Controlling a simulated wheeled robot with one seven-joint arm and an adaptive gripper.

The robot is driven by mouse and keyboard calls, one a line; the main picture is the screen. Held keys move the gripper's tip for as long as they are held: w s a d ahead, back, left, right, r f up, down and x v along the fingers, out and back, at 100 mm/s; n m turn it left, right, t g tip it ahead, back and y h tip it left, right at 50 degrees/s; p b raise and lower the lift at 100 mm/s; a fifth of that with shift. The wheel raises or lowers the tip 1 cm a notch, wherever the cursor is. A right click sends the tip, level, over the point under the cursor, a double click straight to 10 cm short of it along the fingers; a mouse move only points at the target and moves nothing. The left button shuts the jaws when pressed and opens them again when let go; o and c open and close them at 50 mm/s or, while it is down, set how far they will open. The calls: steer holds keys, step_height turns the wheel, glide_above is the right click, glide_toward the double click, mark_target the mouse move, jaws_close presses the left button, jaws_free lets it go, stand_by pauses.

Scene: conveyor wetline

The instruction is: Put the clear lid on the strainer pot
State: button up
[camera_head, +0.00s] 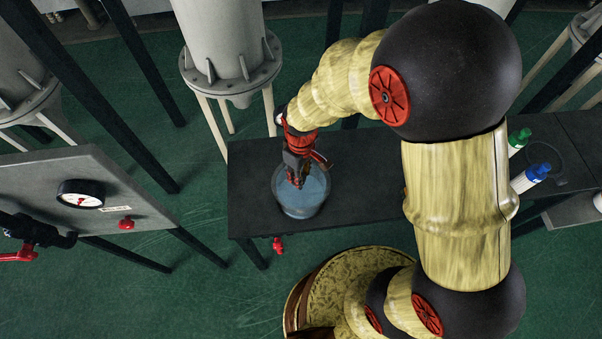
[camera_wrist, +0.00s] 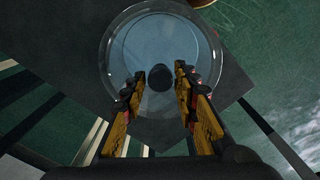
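A round clear-walled vessel, which looks like the strainer pot (camera_head: 301,209), stands on the dark table with pale blue showing inside. It also shows in the wrist view (camera_wrist: 121,36). A black round knob (camera_wrist: 159,78), apparently that of the clear lid, shows over the pot. The lid's own edge is hard to tell from the pot's rim, so I cannot tell how it is seated. My gripper (camera_head: 298,181) points down over the pot. In the wrist view its fingers (camera_wrist: 161,80) stand on either side of the knob, with a visible gap on each side.
The dark table (camera_head: 251,175) has bare room left of the pot. Bottles with green (camera_head: 519,138) and blue (camera_head: 538,172) caps stand to the right, beyond my arm. A grey panel with a gauge (camera_head: 80,195) stands at left. A flanged white tank (camera_head: 228,55) is behind.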

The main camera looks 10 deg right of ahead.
steer(key=o, duration=0.3)
step_height(320, 180, up, 12)
stand_by(0.7)
stand_by(0.6)
steer(key=s+d+r+m+t, duration=0.2)
steer(key=s+d+r+m, duration=0.2)
steer(key=s+d+r, duration=0.2)
steer(key=s+d+r+m+t, duration=0.3)
steer(key=s+d+r, duration=0.3)
steer(key=r, duration=0.5)
steer(key=shift+s+r+m+t, duration=0.2)
steer(key=shift+r+m+t, duration=0.1)
steer(key=shift+m, duration=0.5)
